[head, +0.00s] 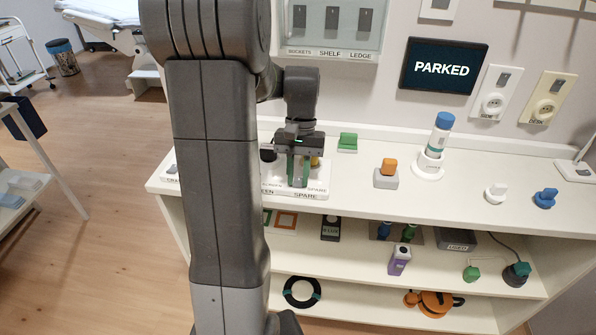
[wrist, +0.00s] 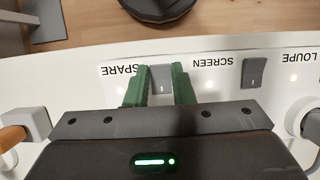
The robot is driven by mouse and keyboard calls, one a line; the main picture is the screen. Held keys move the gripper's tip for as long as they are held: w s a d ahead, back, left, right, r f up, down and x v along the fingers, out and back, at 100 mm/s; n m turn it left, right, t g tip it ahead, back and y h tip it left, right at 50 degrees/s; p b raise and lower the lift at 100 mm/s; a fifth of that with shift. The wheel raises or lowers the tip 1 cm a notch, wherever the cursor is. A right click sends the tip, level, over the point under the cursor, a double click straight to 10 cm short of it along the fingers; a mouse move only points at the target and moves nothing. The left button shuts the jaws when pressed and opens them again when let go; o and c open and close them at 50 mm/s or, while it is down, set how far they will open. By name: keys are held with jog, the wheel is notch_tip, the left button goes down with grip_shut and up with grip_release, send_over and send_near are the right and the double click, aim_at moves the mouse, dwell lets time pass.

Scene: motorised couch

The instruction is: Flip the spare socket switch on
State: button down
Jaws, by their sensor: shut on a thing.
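The white socket strip (head: 322,182) lies on the top shelf, with SCREEN and SPARE labels along its front. My gripper (head: 299,180), with green fingers, points down onto it. In the wrist view the strip (wrist: 82,75) shows its labels upside down. My gripper (wrist: 160,84) is shut on the grey spare switch (wrist: 160,78), between the SPARE and SCREEN labels. One finger is on each side of it. Whether the switch is on or off I cannot tell. Another grey switch (wrist: 253,72) lies between the SCREEN and LOUPE labels, clear of my fingers.
A wall panel of switches (head: 333,25) and a screen reading PARKED (head: 443,66) are behind.

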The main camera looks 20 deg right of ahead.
jog(key=c, duration=1.2)
grip_release()
jog(key=shift+c, duration=0.2)
jog(key=v, duration=1.4)
jog(key=shift+p, duration=0.35)
jog(key=shift+f, duration=0.1)
jog(key=x, duration=1.3)
jog(key=shift+s+a+f+b, duration=0.1)
jog(key=shift+f+b, duration=0.2)
jog(key=shift+b, duration=0.05)
jog(key=shift+f+b, duration=0.25)
jog(key=shift+b, duration=0.05)
jog(key=shift+s+r, duration=0.1)
jog(key=shift+r+p, duration=0.2)
jog(key=shift+p, duration=0.1)
